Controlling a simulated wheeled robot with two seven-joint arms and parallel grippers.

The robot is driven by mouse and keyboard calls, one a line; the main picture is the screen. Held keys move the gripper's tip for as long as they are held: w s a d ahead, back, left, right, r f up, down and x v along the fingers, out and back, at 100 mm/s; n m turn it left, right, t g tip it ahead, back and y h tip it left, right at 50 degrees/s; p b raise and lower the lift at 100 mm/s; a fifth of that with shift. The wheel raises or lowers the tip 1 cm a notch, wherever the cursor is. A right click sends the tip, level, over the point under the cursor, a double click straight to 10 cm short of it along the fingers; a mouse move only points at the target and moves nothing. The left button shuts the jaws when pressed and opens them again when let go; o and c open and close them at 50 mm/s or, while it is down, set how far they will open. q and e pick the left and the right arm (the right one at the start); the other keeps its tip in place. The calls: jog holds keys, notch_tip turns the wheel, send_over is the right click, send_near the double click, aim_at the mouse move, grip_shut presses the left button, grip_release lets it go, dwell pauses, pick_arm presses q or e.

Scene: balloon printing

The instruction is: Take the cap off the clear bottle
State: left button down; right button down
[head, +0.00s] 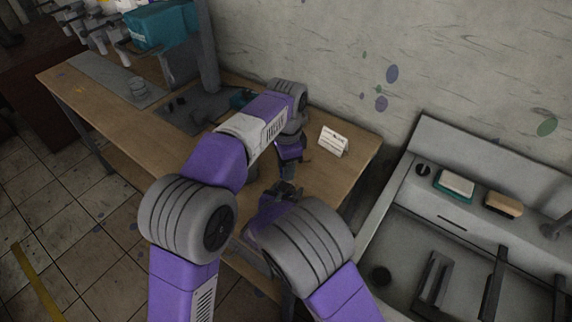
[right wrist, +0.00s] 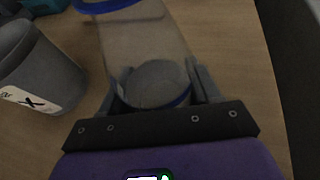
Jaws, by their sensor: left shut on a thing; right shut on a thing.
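The clear bottle (right wrist: 150,45) fills the middle of the right wrist view. It has a blue band at its upper end and a grey disc with a blue edge at its near end. My right gripper (right wrist: 160,88) is shut on it, one dark finger on each side. In the head view my right gripper (head: 284,190) is low at the table's front edge, and the bottle is not clear there. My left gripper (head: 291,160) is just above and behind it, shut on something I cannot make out. I cannot tell whether the cap is on the bottle.
A grey cup (right wrist: 40,70) with an X label stands left of the bottle. A small white sign (head: 333,142) stands on the wooden table (head: 350,165). A sink (head: 420,230) with a sponge (head: 503,204) is at the right. A teal machine (head: 160,25) is at the back left.

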pick_arm(q)
jog(key=n, duration=0.9)
jog(key=shift+n, duration=0.3)
jog(key=n, duration=1.1)
jog(key=shift+n, duration=0.3)
jog(key=n, duration=1.3)
jog(key=shift+r, duration=0.1)
